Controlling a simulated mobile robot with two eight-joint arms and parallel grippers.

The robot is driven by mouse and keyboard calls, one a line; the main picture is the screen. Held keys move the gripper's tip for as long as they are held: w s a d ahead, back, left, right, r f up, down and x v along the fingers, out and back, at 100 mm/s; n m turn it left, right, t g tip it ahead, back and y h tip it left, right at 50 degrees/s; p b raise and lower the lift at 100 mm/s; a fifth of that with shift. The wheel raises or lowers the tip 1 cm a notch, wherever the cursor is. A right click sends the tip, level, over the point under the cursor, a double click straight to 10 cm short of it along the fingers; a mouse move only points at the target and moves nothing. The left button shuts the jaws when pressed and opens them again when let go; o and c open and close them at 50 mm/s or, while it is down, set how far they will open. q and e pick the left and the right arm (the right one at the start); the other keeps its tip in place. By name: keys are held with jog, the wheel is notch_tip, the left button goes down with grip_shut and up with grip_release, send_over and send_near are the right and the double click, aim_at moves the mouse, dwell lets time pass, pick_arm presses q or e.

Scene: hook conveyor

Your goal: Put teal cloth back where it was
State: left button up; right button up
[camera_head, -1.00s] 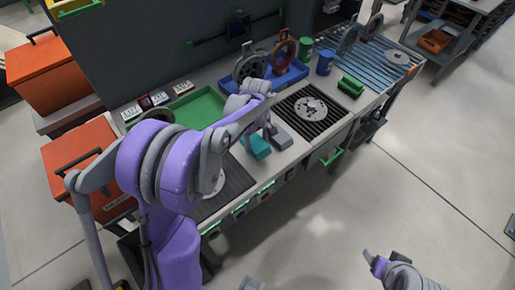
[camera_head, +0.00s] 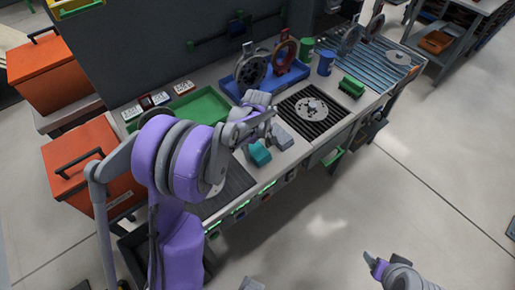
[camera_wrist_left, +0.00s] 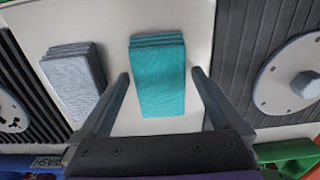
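The teal cloth (camera_head: 260,154) is a folded stack lying on the light worktop, beside the folded grey cloth (camera_head: 282,138). In the left wrist view the teal cloth (camera_wrist_left: 158,80) sits between the two fingers of my left gripper (camera_wrist_left: 161,75), with a gap on each side. The grey cloth (camera_wrist_left: 74,82) lies left of it there. In the head view my left gripper (camera_head: 257,137) is over the cloths, its fingers partly hidden by the wrist. It is open and holds nothing. My right gripper (camera_head: 372,260) is low at right, away from the bench; its fingers are unclear.
A green tray (camera_head: 200,106) and a blue bin (camera_head: 239,93) with round parts stand behind. A black grate (camera_head: 337,121) with a metal disc is to the right, and a dark ribbed mat (camera_head: 237,180) to the left. A green brush (camera_head: 351,86) stands near the roller conveyor (camera_head: 380,68).

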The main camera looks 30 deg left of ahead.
aim_at(258, 150)
pick_arm(q)
notch_tip(258, 150, up, 12)
jog(key=p, duration=0.1)
jog(key=s+d+m+t, duration=0.2)
jog(key=s+d+m, duration=0.1)
jog(key=s, duration=0.3)
jog(key=s+d+m+t, duration=0.1)
jog(key=s+d+m, duration=0.2)
jog(key=s+m, duration=0.3)
jog(key=s+d+f+m+t, duration=0.1)
jog(key=s+d+m+t, duration=0.1)
jog(key=s, duration=0.6)
jog(key=d+m, duration=0.1)
jog(key=m, duration=0.1)
jog(key=shift+d+m+t, duration=0.3)
jog(key=shift+d, duration=0.1)
jog(key=shift+s, duration=0.1)
